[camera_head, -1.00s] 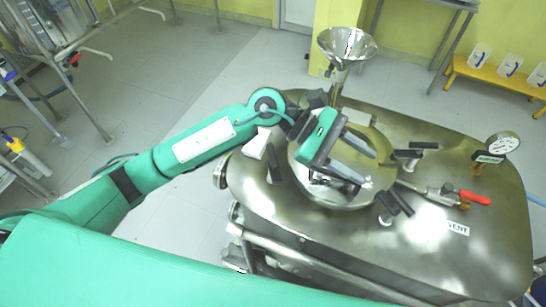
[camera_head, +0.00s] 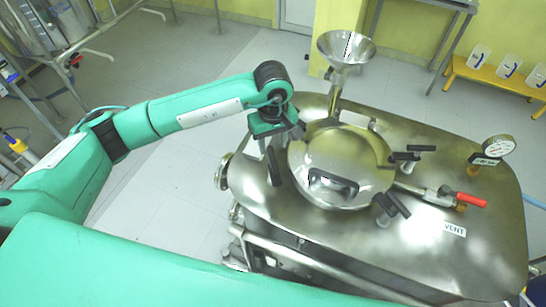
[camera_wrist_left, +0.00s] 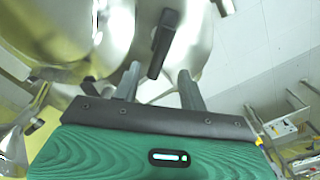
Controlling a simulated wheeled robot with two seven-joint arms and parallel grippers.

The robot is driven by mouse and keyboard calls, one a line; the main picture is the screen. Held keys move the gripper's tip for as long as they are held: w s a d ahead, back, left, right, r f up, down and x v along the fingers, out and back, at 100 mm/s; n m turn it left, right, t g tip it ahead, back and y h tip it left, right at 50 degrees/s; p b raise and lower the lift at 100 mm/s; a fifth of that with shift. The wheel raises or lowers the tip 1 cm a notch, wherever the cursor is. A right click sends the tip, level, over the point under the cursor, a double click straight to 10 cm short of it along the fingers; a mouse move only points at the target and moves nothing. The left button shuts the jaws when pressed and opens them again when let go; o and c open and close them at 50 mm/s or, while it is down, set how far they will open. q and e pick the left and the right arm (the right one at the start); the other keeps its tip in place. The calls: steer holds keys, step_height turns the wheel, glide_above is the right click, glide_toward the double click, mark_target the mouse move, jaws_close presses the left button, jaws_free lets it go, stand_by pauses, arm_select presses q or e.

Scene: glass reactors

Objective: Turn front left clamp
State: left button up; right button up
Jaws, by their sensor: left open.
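The round polished lid (camera_head: 340,165) sits on the steel reactor top, with black-handled clamps around its rim. The clamp at its front left has a black handle (camera_head: 273,168), just below my left gripper in the head view. My left gripper (camera_head: 283,138) is open and points down beside the lid's left edge. In the left wrist view, a black clamp handle (camera_wrist_left: 164,36) appears between and beyond the two open fingers (camera_wrist_left: 158,72). I cannot tell whether they touch it. My right gripper is not in view.
Two black-handled clamps (camera_head: 404,156) (camera_head: 392,207) are on the lid's right side. A steel funnel (camera_head: 346,47) stands behind the lid. A red-handled valve (camera_head: 470,199) and a gauge (camera_head: 498,146) are at right. Floor left of the reactor is clear.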

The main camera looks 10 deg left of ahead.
mark_target(273, 157)
arm_select(q)
step_height(273, 157, down, 7)
steer(key=shift+f+p, duration=0.15)
steer(key=shift+p, duration=1.05)
steer(key=shift+f, duration=0.6)
